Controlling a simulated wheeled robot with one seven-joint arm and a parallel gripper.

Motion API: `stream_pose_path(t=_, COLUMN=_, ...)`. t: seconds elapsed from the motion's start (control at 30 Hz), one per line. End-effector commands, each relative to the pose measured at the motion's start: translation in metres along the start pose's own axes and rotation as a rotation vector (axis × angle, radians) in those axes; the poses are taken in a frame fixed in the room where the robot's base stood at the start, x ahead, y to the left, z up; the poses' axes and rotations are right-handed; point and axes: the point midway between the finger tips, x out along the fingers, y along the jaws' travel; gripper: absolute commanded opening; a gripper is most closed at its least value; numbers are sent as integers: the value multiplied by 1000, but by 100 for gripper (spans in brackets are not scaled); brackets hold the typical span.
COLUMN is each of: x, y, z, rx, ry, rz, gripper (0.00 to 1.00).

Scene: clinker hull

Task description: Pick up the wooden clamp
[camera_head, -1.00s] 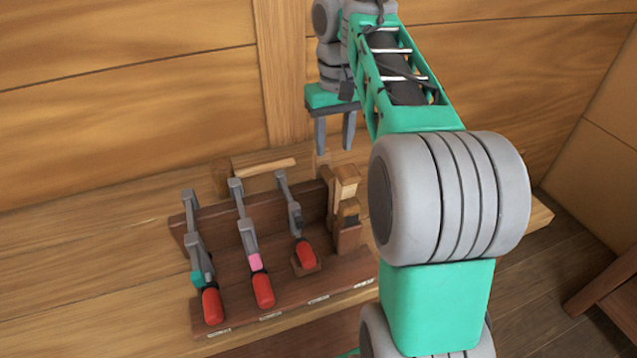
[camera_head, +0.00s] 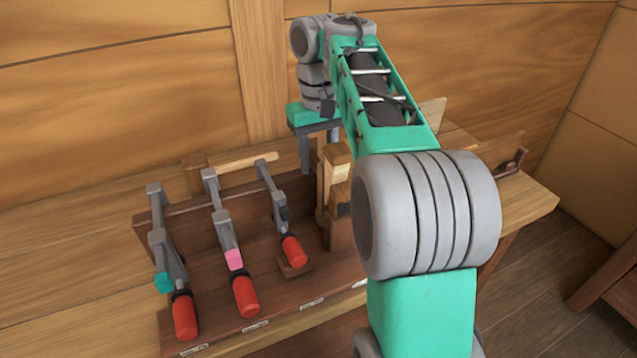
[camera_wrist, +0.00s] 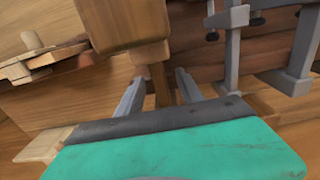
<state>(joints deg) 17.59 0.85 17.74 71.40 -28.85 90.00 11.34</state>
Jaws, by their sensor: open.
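The wooden clamp (camera_head: 337,168) looks like a light-brown, blocky wooden piece standing upright at the right end of a dark rack (camera_head: 190,222). In the wrist view, large wooden blocks (camera_wrist: 125,22), apparently its upper part, show just beyond my gripper. My gripper (camera_head: 318,158) points down close behind the clamp, and the clamp partly hides one finger. In the wrist view my gripper (camera_wrist: 158,88) is open, with a narrow brown wooden part showing between its fingers. I cannot tell whether either finger touches it.
Several metal bar clamps with red handles (camera_head: 244,295) stand left of the wooden clamp in the rack. A wooden mallet (camera_head: 240,163) lies behind the rack. The plank wall (camera_head: 120,100) is close behind. Wooden items (camera_head: 510,162) lie on the bench at the right.

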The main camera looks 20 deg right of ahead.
Motion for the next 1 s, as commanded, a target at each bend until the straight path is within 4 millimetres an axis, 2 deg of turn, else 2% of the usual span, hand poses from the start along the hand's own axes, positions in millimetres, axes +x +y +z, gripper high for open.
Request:
stream_pose_path(t=0.07, x=-2, y=0, z=0, rx=1, ry=0, rz=0, gripper=43)
stream_pose_path(t=0.6, x=-1, y=2, z=0, rx=2, ry=0, rz=0, gripper=0)
stream_pose_path(t=1.0, x=-1, y=2, z=0, rx=2, ry=-1, rz=0, gripper=0)
